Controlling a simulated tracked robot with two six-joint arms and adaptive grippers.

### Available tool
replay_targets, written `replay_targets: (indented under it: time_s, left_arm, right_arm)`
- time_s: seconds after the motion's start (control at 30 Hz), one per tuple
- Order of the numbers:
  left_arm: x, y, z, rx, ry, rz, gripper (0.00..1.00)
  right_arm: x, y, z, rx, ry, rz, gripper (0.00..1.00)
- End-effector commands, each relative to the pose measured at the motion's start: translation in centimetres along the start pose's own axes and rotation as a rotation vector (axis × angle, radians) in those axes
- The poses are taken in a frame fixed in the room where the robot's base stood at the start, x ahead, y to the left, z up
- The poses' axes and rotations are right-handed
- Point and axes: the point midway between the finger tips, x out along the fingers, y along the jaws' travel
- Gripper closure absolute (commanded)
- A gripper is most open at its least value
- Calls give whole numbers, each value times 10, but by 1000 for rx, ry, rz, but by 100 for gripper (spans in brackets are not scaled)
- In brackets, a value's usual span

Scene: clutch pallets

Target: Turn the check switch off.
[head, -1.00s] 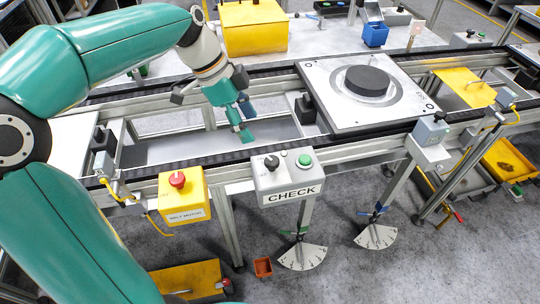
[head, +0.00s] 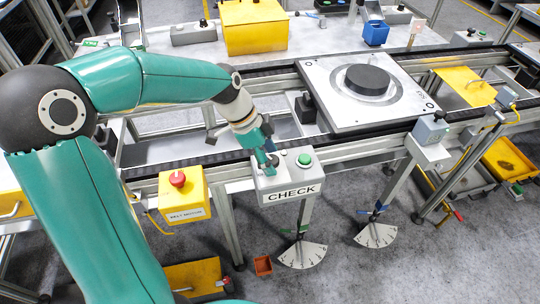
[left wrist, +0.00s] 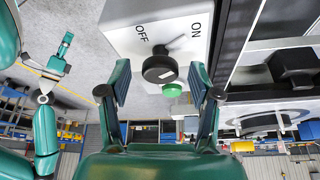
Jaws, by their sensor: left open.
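The check switch is a black knob (left wrist: 160,69) on the grey CHECK box (head: 285,184). In the left wrist view, OFF and ON are printed on the box face above the knob. I cannot clearly tell which label the knob points to. My left gripper (head: 270,162) is at the box's top left, hiding most of the knob in the head view. In the left wrist view its open fingers (left wrist: 160,82) stand either side of the knob, with nothing gripped. My right gripper (left wrist: 64,48) appears small at the left there; its jaws are unclear.
A green button (head: 304,160) sits beside the knob. A yellow box with a red button (head: 178,180) is to the left. Behind runs the conveyor, with a plate (head: 335,110) bearing a black disc (head: 368,78). Two dial plates hang below the frame.

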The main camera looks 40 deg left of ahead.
Motion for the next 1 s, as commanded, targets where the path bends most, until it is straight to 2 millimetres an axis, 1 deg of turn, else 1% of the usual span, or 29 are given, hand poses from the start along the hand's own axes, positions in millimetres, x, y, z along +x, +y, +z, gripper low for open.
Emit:
replay_targets:
  time_s: [0.03,0.27,0.3,0.37,0.4,0.77,1.0]
  left_arm:
    - [0,0,0,0,0,0,37]
    - [0,0,0,-1,0,0,75]
    - [0,0,0,-1,0,0,82]
    - [0,0,0,-1,0,0,92]
    - [1,3,-4,5,0,2,96]
    - [1,1,0,-48,0,-19,96]
    - [2,2,1,-176,0,-74,96]
  right_arm:
    - [0,0,0,0,0,0,37]
    - [0,0,0,0,0,0,37]
    - [0,0,0,0,0,0,37]
    - [0,0,0,0,0,0,37]
    - [0,1,0,2,1,0,37]
    - [5,2,0,0,0,0,37]
    - [16,6,0,0,0,0,37]
